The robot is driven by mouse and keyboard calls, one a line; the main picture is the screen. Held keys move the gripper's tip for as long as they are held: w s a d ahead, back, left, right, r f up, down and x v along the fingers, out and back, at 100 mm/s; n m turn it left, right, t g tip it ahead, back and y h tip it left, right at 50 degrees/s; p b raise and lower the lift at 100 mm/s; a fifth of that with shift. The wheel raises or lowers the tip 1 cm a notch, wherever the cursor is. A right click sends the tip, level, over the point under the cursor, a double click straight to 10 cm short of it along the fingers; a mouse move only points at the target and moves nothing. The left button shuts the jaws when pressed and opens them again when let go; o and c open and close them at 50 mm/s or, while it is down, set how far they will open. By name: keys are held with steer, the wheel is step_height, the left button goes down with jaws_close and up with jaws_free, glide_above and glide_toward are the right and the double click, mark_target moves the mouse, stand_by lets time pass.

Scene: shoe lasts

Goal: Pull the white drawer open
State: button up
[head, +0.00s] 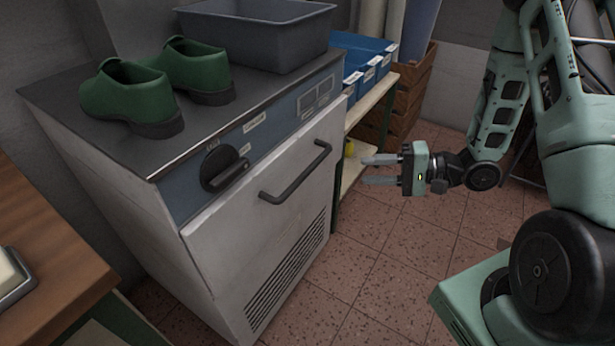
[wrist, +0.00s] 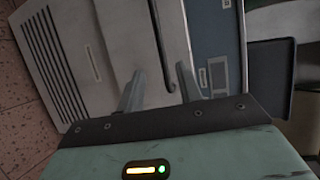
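The white drawer (head: 235,235) is the pale front of a metal cabinet, with a dark bar handle (head: 296,180) near its top edge. No open gap shows around the front. The front also shows in the wrist view (wrist: 118,40), turned on its side, with the handle (wrist: 157,35) running down between my fingers' directions. My gripper (head: 367,170) is open and empty, to the right of the handle and apart from it, fingers pointing left toward the cabinet. In the wrist view the two fingertips (wrist: 159,72) stand apart with the lower handle end between them in the picture.
A black knob (head: 224,168) sits on the blue panel above the front. Green shoes (head: 132,95) and a grey bin (head: 255,35) stand on top. A wooden table (head: 45,250) is at the left. A shelf with blue bins (head: 365,60) stands behind. Tiled floor (head: 400,260) before the cabinet is clear.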

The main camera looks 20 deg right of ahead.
mark_target(311, 172)
steer(key=b+x, duration=0.1)
steer(key=x, duration=1.4)
steer(key=shift+d+f+b, duration=0.1)
steer(key=shift+b, duration=0.25)
jaws_close()
